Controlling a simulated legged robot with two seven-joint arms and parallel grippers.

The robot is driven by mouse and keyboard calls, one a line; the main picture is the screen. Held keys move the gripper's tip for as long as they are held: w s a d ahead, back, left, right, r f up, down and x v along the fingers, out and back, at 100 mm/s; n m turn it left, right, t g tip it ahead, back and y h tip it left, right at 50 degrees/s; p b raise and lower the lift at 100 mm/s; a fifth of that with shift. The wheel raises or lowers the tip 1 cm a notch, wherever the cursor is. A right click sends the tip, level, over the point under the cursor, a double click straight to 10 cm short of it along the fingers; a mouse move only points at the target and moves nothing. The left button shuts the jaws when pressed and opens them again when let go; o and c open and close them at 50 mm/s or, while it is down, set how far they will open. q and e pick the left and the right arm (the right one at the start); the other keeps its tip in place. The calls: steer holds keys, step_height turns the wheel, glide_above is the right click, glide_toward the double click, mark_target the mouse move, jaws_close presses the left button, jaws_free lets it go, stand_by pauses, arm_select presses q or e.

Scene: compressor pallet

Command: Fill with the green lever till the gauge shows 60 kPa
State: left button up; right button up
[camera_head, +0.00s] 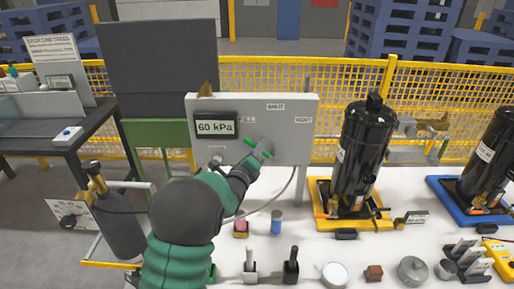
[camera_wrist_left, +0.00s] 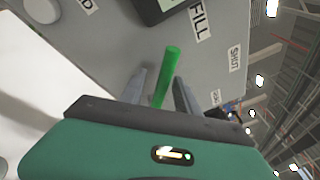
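A grey panel (camera_head: 292,139) stands at the back of the white table, with FILL, SHUT and VENT labels. Its gauge (camera_head: 216,127) reads 60 kPa. The green lever (camera_head: 250,142) is on the panel face, partly hidden by my left gripper (camera_head: 262,150). In the wrist view the green lever (camera_wrist_left: 168,70) runs up between the two fingers of my left gripper (camera_wrist_left: 160,90), its tip towards the space between the FILL and SHUT labels. The fingers stand apart, with a gap visible on each side of the lever. My right gripper is in neither view.
A black compressor (camera_head: 362,155) stands on a yellow base right of the panel; another (camera_head: 490,160) is on a blue base. Several small parts line the table's front, including a white round piece (camera_head: 334,274). A dark gas cylinder (camera_head: 120,228) stands left of my arm.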

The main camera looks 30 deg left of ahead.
arm_select(q)
steer(key=shift+w+d, duration=0.15)
steer(key=shift+w, duration=0.5)
steer(key=shift+s, duration=0.1)
jaws_close()
steer(key=shift+f, duration=0.1)
stand_by(0.8)
